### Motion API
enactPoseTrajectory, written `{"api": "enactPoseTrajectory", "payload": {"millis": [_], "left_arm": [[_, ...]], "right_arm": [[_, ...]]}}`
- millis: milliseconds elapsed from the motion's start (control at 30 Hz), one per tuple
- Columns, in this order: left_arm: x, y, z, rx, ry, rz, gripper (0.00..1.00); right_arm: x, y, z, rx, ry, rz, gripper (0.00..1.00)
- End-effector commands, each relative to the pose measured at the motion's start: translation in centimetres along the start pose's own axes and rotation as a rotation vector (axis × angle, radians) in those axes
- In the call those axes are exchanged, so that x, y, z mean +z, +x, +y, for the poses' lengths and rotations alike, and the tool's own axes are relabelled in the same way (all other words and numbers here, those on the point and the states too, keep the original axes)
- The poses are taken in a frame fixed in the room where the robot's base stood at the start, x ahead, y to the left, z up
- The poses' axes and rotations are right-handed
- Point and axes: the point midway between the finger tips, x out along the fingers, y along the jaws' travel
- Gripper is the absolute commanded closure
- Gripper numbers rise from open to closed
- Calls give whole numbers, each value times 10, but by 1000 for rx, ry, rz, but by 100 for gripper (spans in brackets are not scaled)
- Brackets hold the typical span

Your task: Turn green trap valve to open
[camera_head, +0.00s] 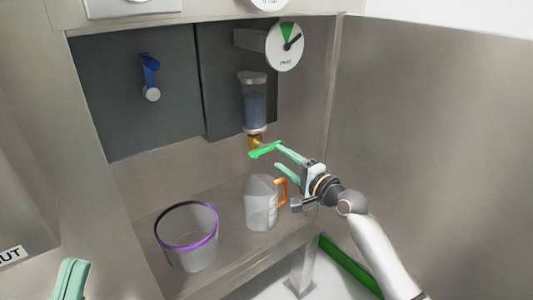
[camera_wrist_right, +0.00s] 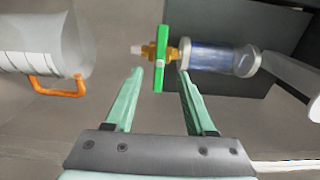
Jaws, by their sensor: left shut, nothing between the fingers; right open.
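The green trap valve handle (camera_head: 262,151) sits on a brass valve body (camera_head: 254,140) under a clear trap bowl (camera_head: 253,105) of bluish liquid. The handle lies crosswise to the upright bowl. My right gripper (camera_head: 277,154) is open at the handle's right. In the right wrist view, the handle (camera_wrist_right: 160,60) has its near end between the open fingertips (camera_wrist_right: 161,74), with gaps on both sides, and the brass body (camera_wrist_right: 150,52) just beyond. My left gripper (camera_head: 70,279) is shut and empty at the lower left, far from the valve.
A clear jug (camera_head: 260,205) with an orange handle stands below the valve, close under my right gripper. A purple-rimmed clear bucket (camera_head: 187,240) stands left of it. A round gauge (camera_head: 285,46) is above right. A blue-handled valve (camera_head: 150,75) is on the left panel.

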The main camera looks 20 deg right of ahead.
Motion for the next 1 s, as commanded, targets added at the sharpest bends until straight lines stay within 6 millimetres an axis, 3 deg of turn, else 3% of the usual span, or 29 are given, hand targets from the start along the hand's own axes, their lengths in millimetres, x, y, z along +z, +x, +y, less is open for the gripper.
{"api": "enactPoseTrajectory", "payload": {"millis": [200,400,867,1000], "left_arm": [[13,-12,7,5,-13,-7,100],[21,-19,12,12,-2,-12,100],[23,-21,14,14,0,-16,100],[23,-21,14,12,-1,-16,100]], "right_arm": [[0,39,3,-1,1,-1,45],[0,63,3,0,0,-1,45],[0,73,1,1,0,0,45],[0,73,1,1,0,0,58]]}}
